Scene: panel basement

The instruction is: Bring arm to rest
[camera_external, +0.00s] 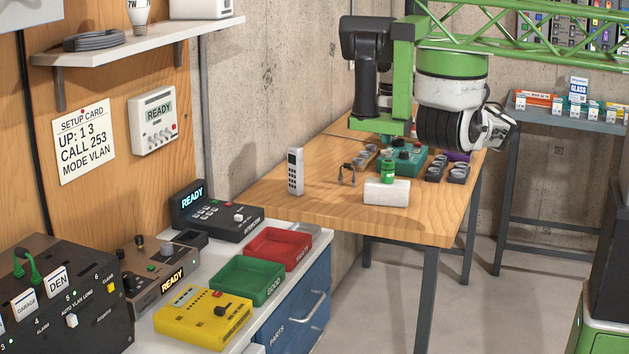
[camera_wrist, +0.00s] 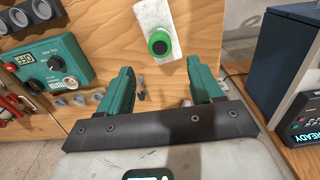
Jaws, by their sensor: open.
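My gripper (camera_wrist: 160,66) is open in the wrist view, its two green fingers spread apart with nothing between them. A black bar crosses below the fingers. In the external view my arm hangs over the far part of the wooden table (camera_external: 345,213), and the fingers are hard to make out there. A green jar (camera_external: 388,172) is by a white block (camera_external: 387,193) on this table. In the wrist view the jar (camera_wrist: 159,43) appears above the gap between the fingers, overlapping the block (camera_wrist: 153,15).
A teal device (camera_external: 407,160), small round cups (camera_external: 435,172) and a grey handset (camera_external: 295,171) are on the table. Red (camera_external: 277,249) and green (camera_external: 247,280) trays and a yellow box (camera_external: 203,318) are on the left bench. A shelf (camera_external: 140,42) juts from the wall.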

